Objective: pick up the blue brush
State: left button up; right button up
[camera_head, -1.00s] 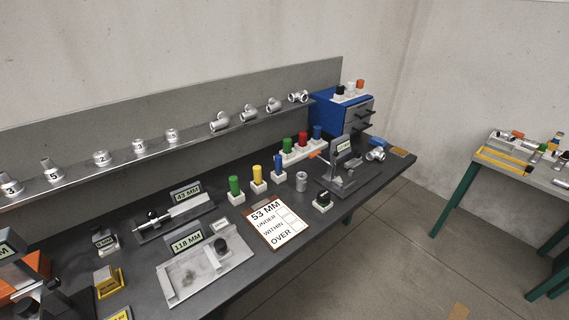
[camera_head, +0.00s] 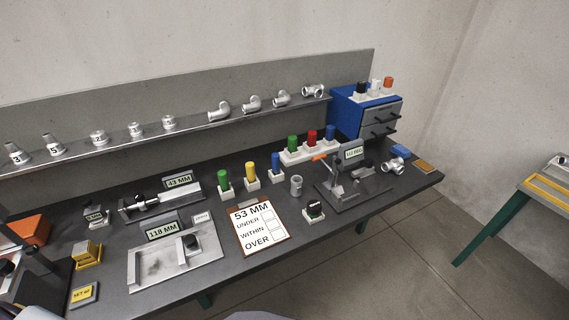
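No thing shows clearly as a brush. A small blue object (camera_head: 401,151) lies near the right end of the bench, behind a silver pipe fitting (camera_head: 393,165); it is too small to tell whether it is the blue brush. A blue cylinder (camera_head: 276,161) stands upright in a white block in the middle of the bench. Another blue cylinder (camera_head: 330,133) stands in the white rack (camera_head: 291,158) behind it. Neither of my grippers shows in the head view.
The dark bench (camera_head: 330,228) carries gauges, a 53 MM card (camera_head: 262,226), a metal 118 MM fixture (camera_head: 160,270) and a stand (camera_head: 352,180). A blue drawer cabinet (camera_head: 362,112) stands at the back right. A shelf of castings runs behind.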

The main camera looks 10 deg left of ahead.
aim_at(276, 156)
jog(key=i+l, duration=0.15)
jog(key=l, duration=0.2)
jog(key=i+l+u, duration=0.15)
jog(key=l, duration=0.25)
jog(key=i+l, duration=0.1)
jog(key=l, duration=0.25)
jog(key=i+l+u, duration=0.15)
jog(key=l, duration=0.25)
